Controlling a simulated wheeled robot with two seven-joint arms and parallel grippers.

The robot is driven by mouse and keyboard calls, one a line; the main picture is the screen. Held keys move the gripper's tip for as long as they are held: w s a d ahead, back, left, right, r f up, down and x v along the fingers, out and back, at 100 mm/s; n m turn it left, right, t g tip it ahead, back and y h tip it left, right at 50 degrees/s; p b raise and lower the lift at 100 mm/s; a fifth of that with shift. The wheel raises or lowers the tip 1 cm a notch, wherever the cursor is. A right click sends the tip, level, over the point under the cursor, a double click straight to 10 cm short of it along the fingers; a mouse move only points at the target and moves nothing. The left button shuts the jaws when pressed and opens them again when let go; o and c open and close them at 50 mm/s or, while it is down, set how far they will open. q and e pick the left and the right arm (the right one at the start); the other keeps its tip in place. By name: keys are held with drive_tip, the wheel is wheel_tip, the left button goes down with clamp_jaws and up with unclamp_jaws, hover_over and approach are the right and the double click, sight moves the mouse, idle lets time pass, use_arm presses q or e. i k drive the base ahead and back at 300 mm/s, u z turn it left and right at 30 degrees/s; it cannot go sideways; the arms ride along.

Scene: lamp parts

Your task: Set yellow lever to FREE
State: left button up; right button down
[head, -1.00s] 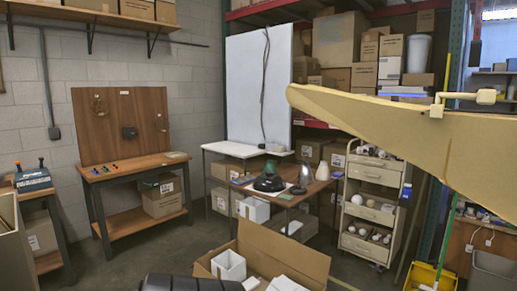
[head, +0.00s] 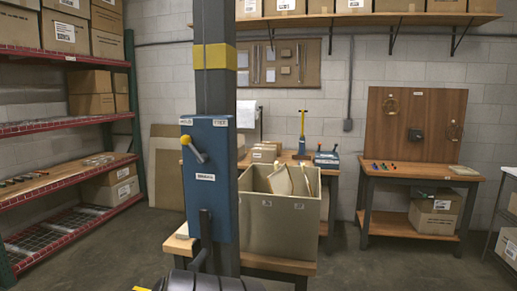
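The yellow lever (head: 193,149) is on the front of a blue box (head: 210,200) fixed to a dark grey post. Its yellow knob points up and to the left, toward the small upper-left label (head: 186,122), which seems to read HOLD. The upper-right label (head: 220,122) seems to read FREE. Another small label (head: 205,177) sits below the lever, too small to read surely. A dark handle-like part (head: 205,225) shows at the box's lower end. Neither of my grippers is in view, so whether they are open or shut is hidden.
The post (head: 215,85) with a yellow band stands in front of a beige bin (head: 280,225) on a wooden bench. Red-edged shelves (head: 70,185) stand at left. A workbench (head: 420,172) stands at back right.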

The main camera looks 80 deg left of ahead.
sight(185, 140)
drive_tip(key=u, duration=3.05)
drive_tip(key=k, duration=0.6)
drive_tip(key=u, duration=0.1)
drive_tip(key=i, duration=1.15)
drive_tip(key=z, duration=0.75)
